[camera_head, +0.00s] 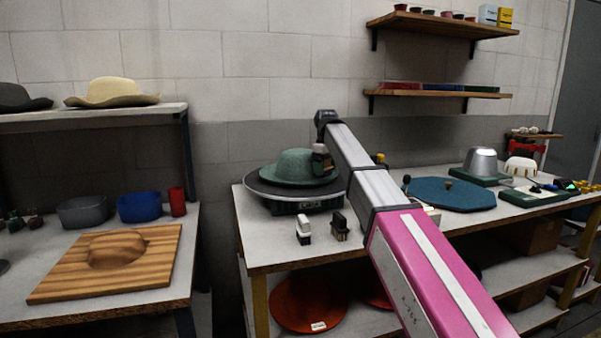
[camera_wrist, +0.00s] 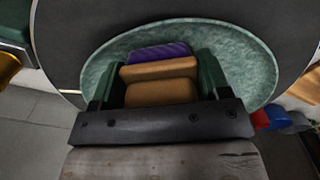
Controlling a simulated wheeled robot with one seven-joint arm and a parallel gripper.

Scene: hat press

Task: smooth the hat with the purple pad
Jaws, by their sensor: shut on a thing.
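The green hat (camera_head: 293,167) sits on a dark round plate (camera_head: 265,188) on a green base on the bench, in the head view. The hat's mottled green brim (camera_wrist: 235,50) fills much of the wrist view. My gripper (camera_head: 322,160) is at the hat's right side in the head view. In the wrist view my gripper (camera_wrist: 157,88) is shut on a tan block with the purple pad (camera_wrist: 157,52) at its far end. The pad lies over the green felt; I cannot tell whether it touches. The arm hides part of the bench.
Two small brushes, one white-topped (camera_head: 304,231) and one dark (camera_head: 340,226), stand in front of the plate. A blue octagonal mat (camera_head: 450,194) lies to the right. A wooden board (camera_head: 150,262) lies on the left table. A gap separates the tables.

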